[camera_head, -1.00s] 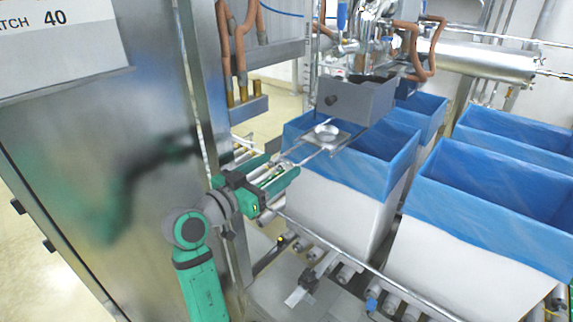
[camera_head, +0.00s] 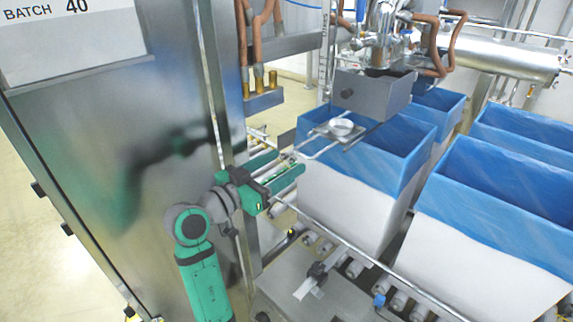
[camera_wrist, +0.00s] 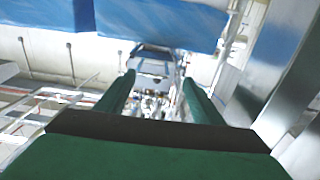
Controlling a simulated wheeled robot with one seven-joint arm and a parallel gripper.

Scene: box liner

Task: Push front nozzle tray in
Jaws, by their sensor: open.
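The front nozzle tray (camera_head: 318,130) is a small metal plate with a round pale dish on it, carried on thin rods. It juts out below and in front of a grey nozzle housing (camera_head: 372,95), over the near left rim of a blue-lined box. My gripper (camera_head: 292,167) is open, with its two green fingers pointing toward the tray from the lower left. A gap shows between fingers and tray. In the wrist view, the open fingers (camera_wrist: 160,80) frame a small greyish shape in the distance that I cannot make out. Nothing is held.
The blue-lined white box (camera_head: 345,205) stands below the tray, with another box (camera_head: 480,230) to its right on rollers. A steel cabinet (camera_head: 110,150) stands close on the left. A rail (camera_head: 375,262) runs along the conveyor's front.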

